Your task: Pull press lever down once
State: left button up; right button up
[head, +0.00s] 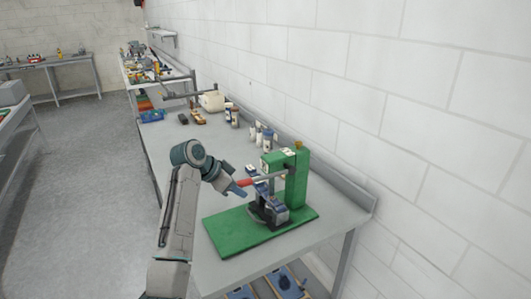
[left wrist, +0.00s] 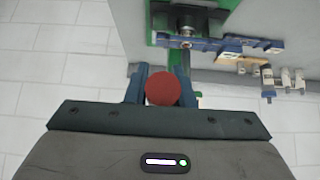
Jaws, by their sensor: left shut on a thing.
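A green press (head: 297,180) stands on a green base plate (head: 235,232) at the near end of the grey workbench. Its lever (head: 260,179) has a red grip and sticks out to the left from the press head, roughly level. My left gripper (head: 236,190) is at the grip end, its fingers around it. In the left wrist view the round red end of the lever (left wrist: 162,89) sits between the two blue fingers of my left gripper (left wrist: 163,86). My right gripper is out of view.
White and brown bottles (head: 262,134) stand on the bench behind the press, along the wall. A beige box (head: 212,101) and a blue tray (head: 152,116) are farther back. The bench top left of the press is clear. A white block wall runs along the right.

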aim_at(239, 181)
pick_arm(q)
jog(key=shift+r, duration=0.1)
jog(key=r+p, duration=0.3)
jog(key=shift+w+d, duration=0.15)
jog(key=shift+d, duration=0.1)
jog(key=shift+r, duration=0.2)
jog(key=shift+w+d+r+p, duration=0.1)
jog(key=shift+d+r+p, duration=0.05)
jog(key=shift+r+p, duration=0.45)
jog(key=shift+w+d+r+p, duration=0.1)
jog(key=shift+d+r+p, duration=0.05)
jog(key=shift+r+p, duration=0.35)
jog(key=shift+w+d+r+p, duration=0.1)
jog(key=shift+d+r+p, duration=0.1)
jog(key=shift+r, duration=0.15)
jog(key=shift+d+r+p, duration=0.1)
jog(key=shift+r+p, duration=0.1)
jog(key=shift+r, duration=0.1)
